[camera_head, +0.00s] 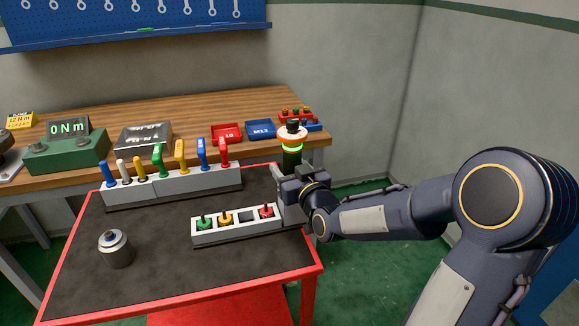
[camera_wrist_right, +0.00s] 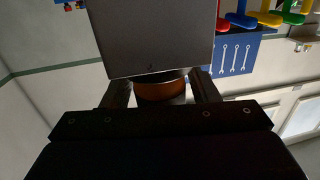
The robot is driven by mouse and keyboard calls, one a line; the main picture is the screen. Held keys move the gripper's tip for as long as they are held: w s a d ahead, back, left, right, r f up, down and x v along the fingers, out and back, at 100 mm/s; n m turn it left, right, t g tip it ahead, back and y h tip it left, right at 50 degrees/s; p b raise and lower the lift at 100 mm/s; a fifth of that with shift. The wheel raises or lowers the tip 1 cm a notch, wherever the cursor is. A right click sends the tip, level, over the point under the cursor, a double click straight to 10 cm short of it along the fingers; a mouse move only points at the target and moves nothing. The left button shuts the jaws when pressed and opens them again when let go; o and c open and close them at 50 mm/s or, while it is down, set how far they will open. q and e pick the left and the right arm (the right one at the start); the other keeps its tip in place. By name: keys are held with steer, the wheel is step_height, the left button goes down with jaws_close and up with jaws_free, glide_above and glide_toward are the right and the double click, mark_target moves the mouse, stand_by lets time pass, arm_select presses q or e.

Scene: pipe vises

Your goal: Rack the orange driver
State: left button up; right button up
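The orange driver (camera_wrist_right: 160,90) shows in the right wrist view as an orange-brown round part between the two fingers of my right gripper (camera_wrist_right: 162,92), which looks shut on it. A large grey block hides the rest. In the head view my right gripper (camera_head: 287,183) is beside the right end of the low grey rack (camera_head: 237,236); the driver cannot be made out there. The rack holds a green driver (camera_head: 205,224), a yellow-orange driver (camera_head: 226,218) and a red driver (camera_head: 266,212). The slot (camera_head: 246,216) left of the red one is empty. My left gripper is not in view.
A longer rack (camera_head: 175,186) of coloured handles stands behind. A metal cylinder (camera_head: 116,250) stands at the left on the dark tabletop (camera_head: 170,280). A dark cylinder with a lit green ring (camera_head: 292,148) rises just behind my right gripper. The front of the tabletop is clear.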

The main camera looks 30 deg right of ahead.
steer(key=shift+o, duration=0.6)
steer(key=shift+r, duration=0.15)
steer(key=s, duration=0.8)
steer(key=shift+a+b, duration=0.35)
steer(key=s+a+r+g+y+p, duration=0.1)
steer(key=s+a+g+p, duration=0.4)
steer(key=s, duration=0.6)
steer(key=s+a+r+g+y+p, duration=0.2)
steer(key=s+a+g+y+p, duration=0.2)
steer(key=s, duration=0.7)
steer(key=a+g+p, duration=0.2)
steer(key=g+p, duration=0.1)
steer(key=shift+s+m, duration=0.3)
steer(key=shift+s, duration=0.05)
